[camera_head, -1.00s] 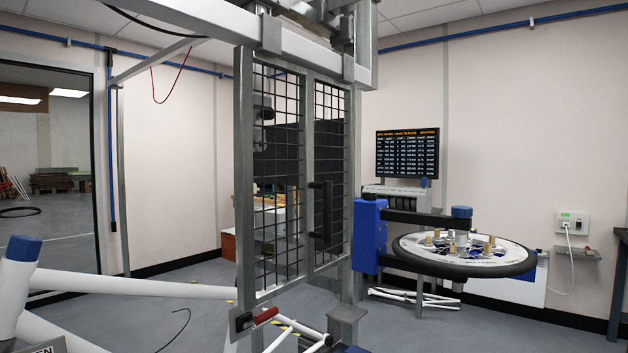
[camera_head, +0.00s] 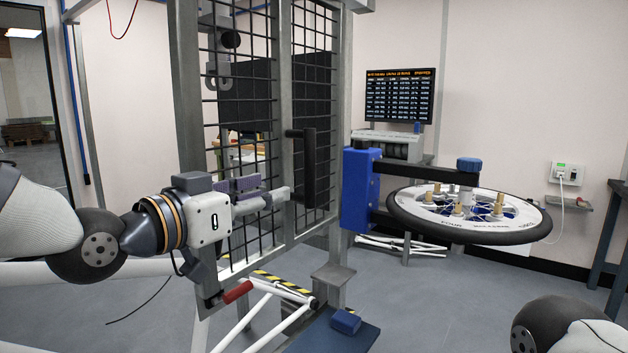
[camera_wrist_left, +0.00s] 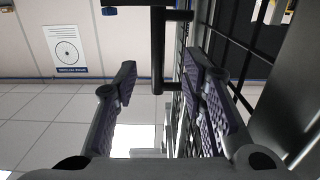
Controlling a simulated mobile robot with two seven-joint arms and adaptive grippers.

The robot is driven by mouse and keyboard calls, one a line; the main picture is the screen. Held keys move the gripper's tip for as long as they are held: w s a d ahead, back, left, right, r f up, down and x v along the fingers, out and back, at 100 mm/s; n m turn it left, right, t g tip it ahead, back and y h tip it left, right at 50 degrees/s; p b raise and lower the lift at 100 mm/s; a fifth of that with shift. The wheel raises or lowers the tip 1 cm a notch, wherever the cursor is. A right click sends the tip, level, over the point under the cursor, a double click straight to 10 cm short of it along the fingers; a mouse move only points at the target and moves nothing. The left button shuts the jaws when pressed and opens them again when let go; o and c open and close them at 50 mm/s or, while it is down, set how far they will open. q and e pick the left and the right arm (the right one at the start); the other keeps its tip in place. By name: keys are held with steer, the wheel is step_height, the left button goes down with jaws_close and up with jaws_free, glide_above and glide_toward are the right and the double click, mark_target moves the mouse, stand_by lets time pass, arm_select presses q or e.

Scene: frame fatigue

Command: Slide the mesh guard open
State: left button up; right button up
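The mesh guard (camera_head: 281,100) is a grey metal frame with black wire mesh, standing upright in the middle of the head view. A black vertical handle (camera_head: 309,168) is fixed on its right-hand part. My left gripper (camera_head: 280,194) is just left of the handle, in front of the mesh. In the left wrist view, my left gripper's fingers (camera_wrist_left: 165,88) are spread apart. The handle (camera_wrist_left: 158,50) appears ahead, between the fingertips and apart from them. The mesh (camera_wrist_left: 235,60) runs close along the right finger. My right gripper is out of view.
A wheel (camera_head: 470,215) lies flat on a blue-ended arm right of the guard. Below the guard are a red lever (camera_head: 237,291) and a blue block (camera_head: 345,321). A screen (camera_head: 399,95) hangs behind. Open floor lies right of the guard.

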mark_target(306, 169)
arm_select(q)
steer(key=x, duration=0.3)
steer(key=r+b+x, duration=0.1)
steer(key=x, duration=0.7)
steer(key=shift+d+r+b, duration=0.15)
steer(key=shift+r+b, duration=0.2)
steer(key=shift+w+d+r, duration=0.15)
steer(key=shift+w+d, duration=0.05)
steer(key=shift+w, duration=0.05)
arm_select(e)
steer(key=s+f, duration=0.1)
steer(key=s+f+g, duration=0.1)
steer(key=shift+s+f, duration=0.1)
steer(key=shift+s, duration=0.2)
arm_select(q)
steer(key=shift+c, duration=0.6)
jaws_close()
